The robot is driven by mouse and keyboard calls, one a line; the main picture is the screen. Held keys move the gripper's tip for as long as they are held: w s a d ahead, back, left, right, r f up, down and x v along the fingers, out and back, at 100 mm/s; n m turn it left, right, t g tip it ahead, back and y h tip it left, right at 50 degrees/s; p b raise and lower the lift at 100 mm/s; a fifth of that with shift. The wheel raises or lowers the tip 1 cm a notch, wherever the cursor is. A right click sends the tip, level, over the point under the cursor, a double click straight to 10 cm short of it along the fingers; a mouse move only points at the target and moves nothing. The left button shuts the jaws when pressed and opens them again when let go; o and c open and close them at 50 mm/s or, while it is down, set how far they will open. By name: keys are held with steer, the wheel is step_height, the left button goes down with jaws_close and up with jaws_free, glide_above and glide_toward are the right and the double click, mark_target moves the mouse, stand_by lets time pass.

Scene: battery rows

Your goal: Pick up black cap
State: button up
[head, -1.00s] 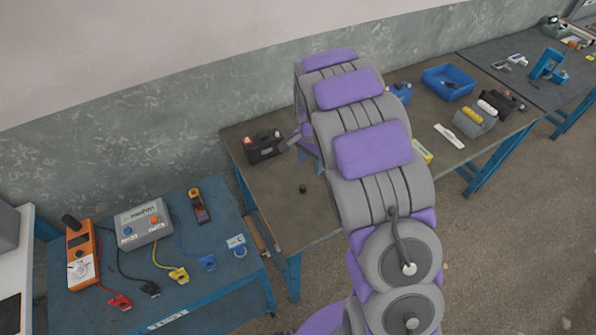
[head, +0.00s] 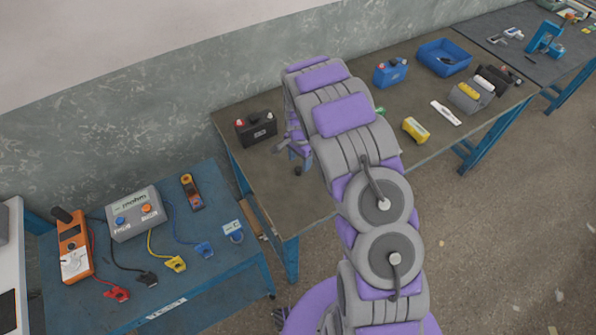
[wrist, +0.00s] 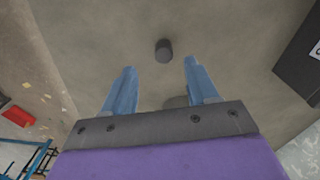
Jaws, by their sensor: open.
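The black cap (head: 297,171) is a small dark cylinder on the brown-grey tabletop (head: 262,185), near the table's left end. It also shows in the wrist view (wrist: 163,49), just beyond the fingertips and roughly centred between them. My gripper (wrist: 160,66) is open, with its two blue fingers apart and nothing held. In the head view my gripper (head: 293,148) hangs above the table, close to the cap and partly hidden by the arm. A dark patch lies between the fingers in the wrist view; I cannot tell what it is.
A black battery (head: 256,129) stands left of the gripper; a dark block (wrist: 303,60) is at the wrist view's right edge. A blue battery (head: 391,72), yellow battery (head: 415,129) and blue bin (head: 444,57) sit to the right. A blue bench (head: 195,225) holds testers and cables.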

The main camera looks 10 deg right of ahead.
mark_target(298, 168)
steer(key=f, duration=0.3)
steer(key=f+b, duration=0.1)
steer(key=f, duration=0.1)
steer(key=shift+w+a+f, duration=0.2)
steer(key=shift+w+f, duration=0.1)
steer(key=shift+f, duration=0.05)
jaws_close()
steer(key=shift+r, duration=0.1)
stand_by(0.3)
